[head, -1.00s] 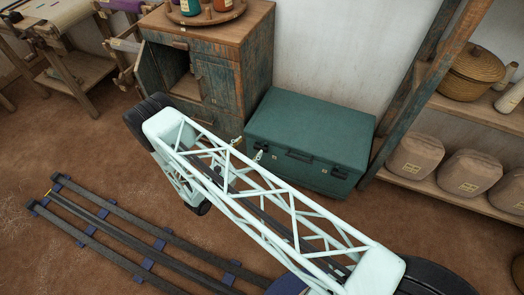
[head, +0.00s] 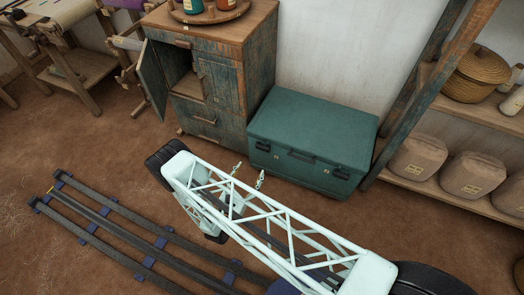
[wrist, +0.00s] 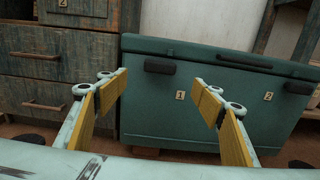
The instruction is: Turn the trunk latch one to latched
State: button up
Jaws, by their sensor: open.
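The green trunk (head: 312,130) stands against the wall with its lid down. Trunk latch one, a dark latch (wrist: 159,66) above a "1" tag (wrist: 180,96), is on the left of its front; it also shows in the head view (head: 263,146). I cannot tell whether it is latched. A second dark latch (wrist: 299,87) is on the right, near a "2" tag (wrist: 268,96). My gripper (wrist: 161,81) is open and empty, its yellow-padded fingers to either side of latch one in the wrist view. In the head view my gripper (head: 248,174) is in front of the trunk, apart from it.
A wooden cabinet (head: 215,85) with one door open stands left of the trunk. A shelf (head: 460,190) with wrapped bundles stands to the right. Rails (head: 110,225) run along the floor at lower left. The floor before the cabinet is clear.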

aim_at(262, 149)
jog(key=shift+w+d, duration=0.1)
jog(key=shift+w, duration=0.1)
jog(key=shift+b+x, duration=1.45)
jog(key=shift+x, duration=5.25)
jog(key=shift+r, duration=0.1)
jog(key=c, duration=0.9)
